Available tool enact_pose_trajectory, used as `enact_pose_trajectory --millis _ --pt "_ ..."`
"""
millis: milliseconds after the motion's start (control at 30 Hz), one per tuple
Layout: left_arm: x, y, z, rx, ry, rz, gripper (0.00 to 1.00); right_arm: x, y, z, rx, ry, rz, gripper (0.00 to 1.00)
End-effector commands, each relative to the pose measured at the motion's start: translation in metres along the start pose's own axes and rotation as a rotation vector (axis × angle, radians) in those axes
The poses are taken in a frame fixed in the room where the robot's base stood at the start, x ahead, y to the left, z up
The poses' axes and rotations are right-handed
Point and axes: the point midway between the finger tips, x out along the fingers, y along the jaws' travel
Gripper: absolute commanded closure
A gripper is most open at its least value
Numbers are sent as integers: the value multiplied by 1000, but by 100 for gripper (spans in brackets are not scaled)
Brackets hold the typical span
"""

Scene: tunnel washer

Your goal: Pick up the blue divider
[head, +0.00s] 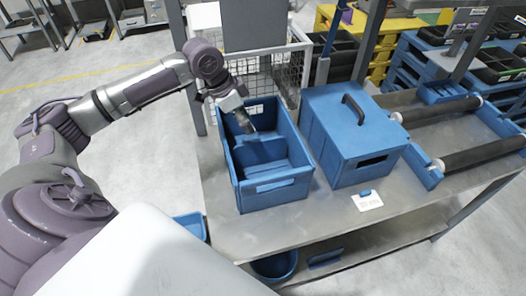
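An open blue crate (275,192) stands on the grey metal table. A blue panel (262,151), which looks like the divider, stands crosswise inside the crate. My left gripper (247,123) points down into the crate from the back left, at the panel's upper edge. It is small and dark here, and I cannot tell whether its fingers touch the panel or are closed. My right gripper is not in view.
A blue lidded box (350,132) with a dark handle stands right of the crate. Two dark rollers (485,152) lie farther right. A white card (367,201) lies near the table's front. A wire basket (270,77) stands behind the crate. The table's front left is bare.

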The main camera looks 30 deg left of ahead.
Motion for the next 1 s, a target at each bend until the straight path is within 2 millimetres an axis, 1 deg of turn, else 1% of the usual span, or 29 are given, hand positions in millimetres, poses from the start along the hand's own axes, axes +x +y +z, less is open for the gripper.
enact_pose_trajectory --millis 33,200,300,467,533,667,700,800,1000 --pt "12 1 0 -1 -1 5 60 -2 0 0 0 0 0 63" --pt "39 1 -1 0 1 3 60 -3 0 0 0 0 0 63" --pt "48 0 0 1 0 0 60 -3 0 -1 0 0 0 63" --pt "55 2 0 1 0 2 60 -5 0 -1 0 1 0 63" --pt "62 3 1 0 -2 2 60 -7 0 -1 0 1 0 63" --pt "80 7 2 0 -2 3 60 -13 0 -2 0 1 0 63" --pt "87 6 2 -1 0 2 60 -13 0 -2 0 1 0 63" --pt "100 6 2 0 -1 1 60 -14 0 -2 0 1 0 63" --pt "103 6 2 1 0 -1 60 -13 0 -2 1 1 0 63"
